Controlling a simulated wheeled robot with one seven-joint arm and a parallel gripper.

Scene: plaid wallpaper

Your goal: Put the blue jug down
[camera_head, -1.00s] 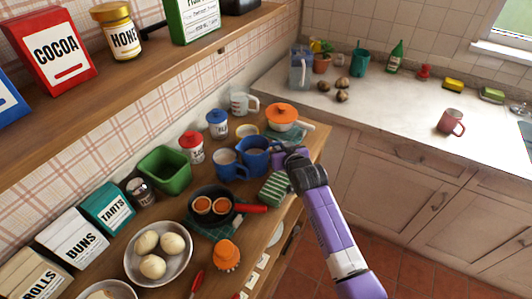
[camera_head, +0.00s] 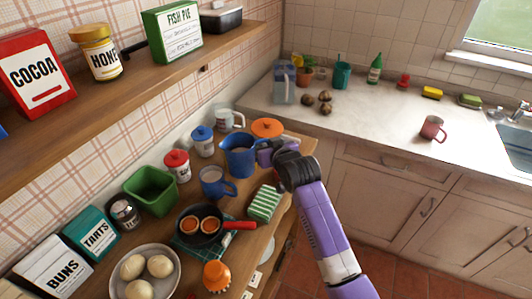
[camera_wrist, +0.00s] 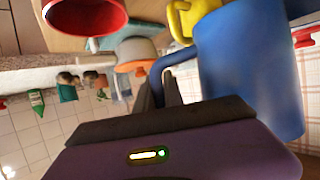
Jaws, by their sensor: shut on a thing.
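The blue jug (camera_head: 239,158) is above the wooden counter (camera_head: 183,262), behind and to the right of the blue mug (camera_head: 211,186). It appears roughly upright and raised; its base seems clear of the wood, though the exact gap is hard to tell. My gripper (camera_head: 264,153) is at the jug's right side, shut on its handle. In the wrist view, the jug's blue body (camera_wrist: 250,75) fills the right side, and my gripper's dark fingers (camera_wrist: 162,92) close on the handle (camera_wrist: 178,66).
An orange-lidded pot (camera_head: 267,127) stands behind the jug, with a white patterned mug (camera_head: 224,118) to its left. Blue-lidded (camera_head: 203,143) and red-lidded (camera_head: 177,167) jars stand left.

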